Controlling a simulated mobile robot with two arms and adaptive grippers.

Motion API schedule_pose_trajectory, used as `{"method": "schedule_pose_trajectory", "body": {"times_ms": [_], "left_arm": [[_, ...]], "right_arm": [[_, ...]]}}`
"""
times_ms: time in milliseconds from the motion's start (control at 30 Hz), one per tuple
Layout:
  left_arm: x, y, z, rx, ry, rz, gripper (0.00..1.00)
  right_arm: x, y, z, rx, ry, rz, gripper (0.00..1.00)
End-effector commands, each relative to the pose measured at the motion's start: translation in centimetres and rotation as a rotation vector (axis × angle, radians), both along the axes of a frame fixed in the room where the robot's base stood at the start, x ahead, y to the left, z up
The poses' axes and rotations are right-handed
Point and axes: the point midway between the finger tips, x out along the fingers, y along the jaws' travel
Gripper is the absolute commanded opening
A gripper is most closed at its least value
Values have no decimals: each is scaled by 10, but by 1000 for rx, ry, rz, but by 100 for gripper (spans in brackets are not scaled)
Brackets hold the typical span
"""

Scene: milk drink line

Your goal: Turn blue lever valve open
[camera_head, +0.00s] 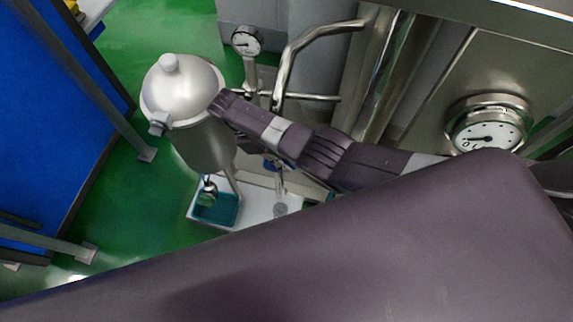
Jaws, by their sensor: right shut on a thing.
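My right gripper (222,104) reaches in from the right, its dark fingers together beside the right edge of the steel tank (203,146). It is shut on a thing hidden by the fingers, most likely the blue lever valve. A small blue piece (270,164) shows just below the hand, over the pipework; it may be part of that valve. Most of the valve is hidden, so I cannot tell how its lever is turned. My left gripper is not in view.
A pressure gauge (246,41) and a bent steel pipe (294,62) stand behind the hand. A larger gauge (487,133) is at the right. A white tray (257,207) with a teal container (226,211) lies below. Green floor (105,210) is clear at left. My dark arm covers the lower right.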

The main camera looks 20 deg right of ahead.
Motion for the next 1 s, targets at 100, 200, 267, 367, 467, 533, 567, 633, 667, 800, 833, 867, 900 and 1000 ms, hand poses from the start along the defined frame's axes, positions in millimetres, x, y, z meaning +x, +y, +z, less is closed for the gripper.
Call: {"method": "schedule_pose_trajectory", "body": {"times_ms": [100,200,267,367,467,533,567,633,667,800,833,867,900,1000], "left_arm": [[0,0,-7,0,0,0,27],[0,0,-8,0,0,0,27],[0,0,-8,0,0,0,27],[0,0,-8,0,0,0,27],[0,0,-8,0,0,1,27],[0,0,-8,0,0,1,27],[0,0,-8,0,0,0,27],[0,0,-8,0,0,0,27],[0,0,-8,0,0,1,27],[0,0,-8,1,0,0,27],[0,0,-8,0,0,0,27],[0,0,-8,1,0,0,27],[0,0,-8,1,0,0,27],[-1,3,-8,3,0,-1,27]], "right_arm": [[0,1,-1,-17,12,0,0],[0,1,0,-25,17,0,0],[1,1,0,-27,18,0,0],[0,1,1,-27,18,0,0],[0,1,1,-27,19,1,0],[0,1,1,-26,18,1,0],[0,1,1,-26,19,0,0],[0,1,1,-26,19,0,20],[0,1,1,-26,19,0,23],[0,1,1,-26,19,0,32],[0,1,1,-26,19,0,32],[0,1,1,-26,19,0,32],[0,1,1,-26,19,0,32],[1,1,1,-25,18,1,32]]}}
